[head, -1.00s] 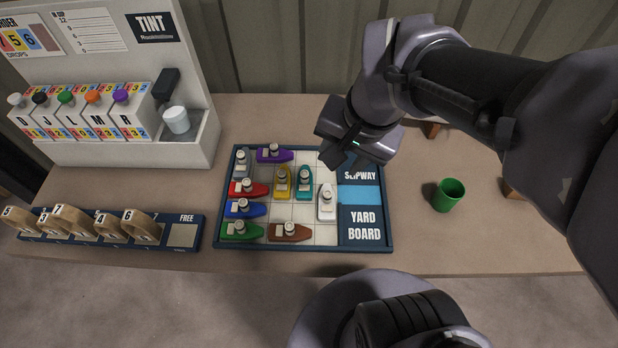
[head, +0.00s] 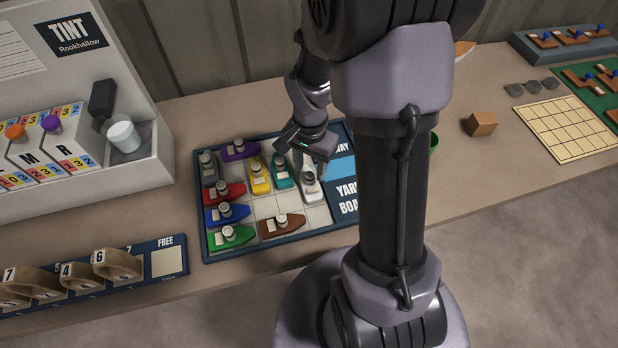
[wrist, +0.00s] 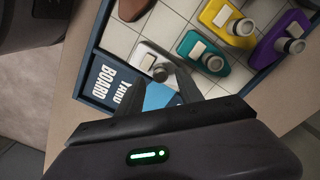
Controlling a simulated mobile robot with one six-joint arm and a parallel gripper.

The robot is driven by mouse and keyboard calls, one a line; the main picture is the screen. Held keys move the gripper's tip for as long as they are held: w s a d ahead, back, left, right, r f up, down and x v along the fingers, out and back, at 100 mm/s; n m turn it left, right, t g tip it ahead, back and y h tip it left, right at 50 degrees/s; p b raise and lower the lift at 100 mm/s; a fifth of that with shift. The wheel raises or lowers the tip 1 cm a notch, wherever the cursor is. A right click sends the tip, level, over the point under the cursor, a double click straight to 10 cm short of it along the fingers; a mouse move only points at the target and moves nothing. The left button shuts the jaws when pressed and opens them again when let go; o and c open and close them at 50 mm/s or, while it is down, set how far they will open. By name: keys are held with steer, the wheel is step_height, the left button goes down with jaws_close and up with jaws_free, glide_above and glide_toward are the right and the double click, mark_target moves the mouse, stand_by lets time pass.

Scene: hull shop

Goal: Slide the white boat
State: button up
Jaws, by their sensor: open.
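The white boat (head: 309,190) stands on the right side of the yard board (head: 272,251), beside the teal boat (head: 283,176) and the blue slipway strip. My gripper (head: 309,167) is open and reaches down over the white boat, hiding part of it. In the wrist view, the white boat (wrist: 146,52) shows between and just beyond my gripper's fingers (wrist: 163,80), with its round funnel closest to them. I cannot tell whether the fingers touch it.
The yellow boat (head: 259,176) and purple boat (head: 239,150) stand near the teal one. Red, blue and green boats line the board's left. A brown boat (head: 281,226) lies at the front. Bare cells show mid-board. A green cup (head: 434,146) stands to the right.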

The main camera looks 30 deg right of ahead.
mark_target(309, 173)
steer(key=shift+f+b, duration=0.45)
steer(key=shift+f, duration=1.3)
steer(key=shift+c, duration=0.3)
jaws_close()
steer(key=shift+w, duration=0.1)
